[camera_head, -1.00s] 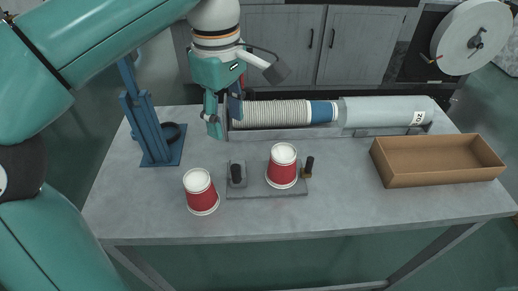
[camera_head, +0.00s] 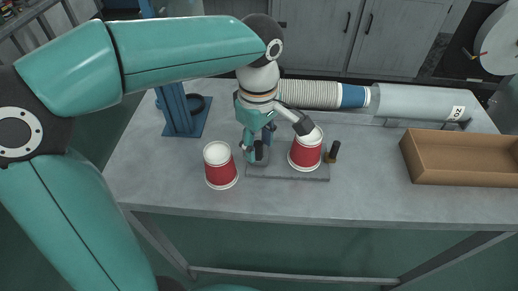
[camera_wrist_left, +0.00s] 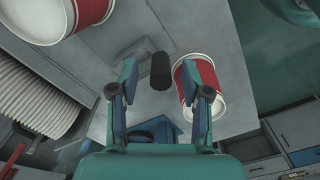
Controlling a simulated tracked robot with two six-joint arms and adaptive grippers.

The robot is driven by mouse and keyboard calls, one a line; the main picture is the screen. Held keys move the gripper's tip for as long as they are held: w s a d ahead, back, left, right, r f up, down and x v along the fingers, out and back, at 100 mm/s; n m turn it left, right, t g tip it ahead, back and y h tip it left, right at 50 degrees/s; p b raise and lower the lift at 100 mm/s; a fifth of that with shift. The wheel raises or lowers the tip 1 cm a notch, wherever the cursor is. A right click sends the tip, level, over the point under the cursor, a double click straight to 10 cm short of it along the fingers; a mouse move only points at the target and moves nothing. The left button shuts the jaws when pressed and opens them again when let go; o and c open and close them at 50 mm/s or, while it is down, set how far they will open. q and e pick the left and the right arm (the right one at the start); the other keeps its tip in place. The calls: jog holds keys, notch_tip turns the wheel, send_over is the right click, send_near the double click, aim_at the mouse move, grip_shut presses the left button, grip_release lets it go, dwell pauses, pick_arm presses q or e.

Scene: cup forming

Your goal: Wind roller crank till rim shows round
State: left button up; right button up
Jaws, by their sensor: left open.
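A red and white paper cup (camera_head: 306,151) stands upright on the flat grey fixture (camera_head: 312,174) on the table; its white rim shows, but its shape is too small to judge. A black handle (camera_wrist_left: 160,70) stands on the fixture's left part. My left gripper (camera_head: 258,150) is open above this handle, with its fingers on either side of it in the left wrist view; I cannot tell whether they touch it. A black knob on a brass foot (camera_head: 333,153) stands right of the cup. My right gripper is not in view.
A second red and white cup (camera_head: 220,167) stands on the table close left of my left gripper. A stack of white cups (camera_head: 312,94) lies in a trough behind. A blue stand (camera_head: 180,113) is at back left, an open cardboard box (camera_head: 462,180) at right. The table front is clear.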

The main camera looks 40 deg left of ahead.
pick_arm(q)
jog(key=shift+f, duration=0.95)
grip_shut()
jog(key=shift+a+m, duration=0.1)
jog(key=shift+m, duration=0.3)
